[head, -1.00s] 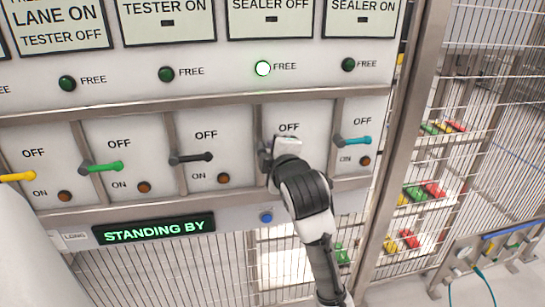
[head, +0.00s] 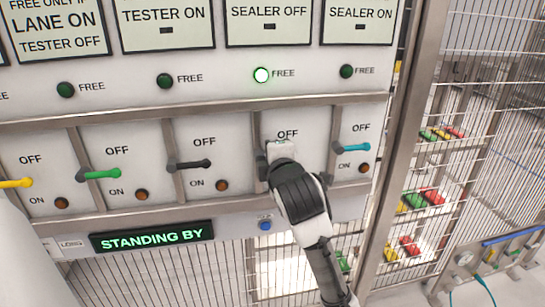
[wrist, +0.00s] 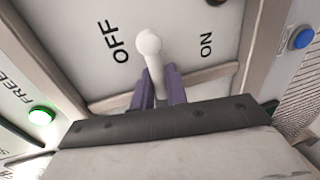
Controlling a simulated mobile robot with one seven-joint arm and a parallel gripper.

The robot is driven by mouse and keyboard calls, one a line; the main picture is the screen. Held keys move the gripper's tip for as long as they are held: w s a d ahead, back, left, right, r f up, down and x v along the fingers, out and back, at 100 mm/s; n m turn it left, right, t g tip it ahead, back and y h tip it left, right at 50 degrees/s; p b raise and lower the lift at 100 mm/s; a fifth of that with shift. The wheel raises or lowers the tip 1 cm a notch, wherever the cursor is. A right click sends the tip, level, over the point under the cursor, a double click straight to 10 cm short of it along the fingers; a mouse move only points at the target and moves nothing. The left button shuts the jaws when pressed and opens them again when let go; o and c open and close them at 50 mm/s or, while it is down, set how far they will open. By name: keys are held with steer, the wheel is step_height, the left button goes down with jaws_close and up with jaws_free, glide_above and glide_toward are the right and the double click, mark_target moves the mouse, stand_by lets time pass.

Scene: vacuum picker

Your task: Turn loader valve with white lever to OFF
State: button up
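The white lever (wrist: 151,48) shows in the wrist view, its rounded end between the words OFF and ON on its panel. My gripper (wrist: 159,85) has its purple fingers close on both sides of the lever's shaft, apparently gripping it. In the head view my gripper (head: 280,152) is at the fourth visible valve panel (head: 312,120), just below its OFF label. My gripper hides the lever and the ON label there.
The neighbouring black lever (head: 194,165) and blue lever (head: 350,147) are close on either side. Green (head: 100,174) and yellow (head: 15,183) levers are farther left. A lit FREE lamp (head: 261,75) is above. The display (head: 152,236) reads STANDING BY.

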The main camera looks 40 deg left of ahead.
steer(key=o, duration=0.3)
steer(key=b+v, duration=0.5)
steer(key=v, duration=0.8)
steer(key=shift+s+d+r, duration=0.15)
steer(key=shift+s+d, duration=0.05)
steer(key=shift+d, duration=0.05)
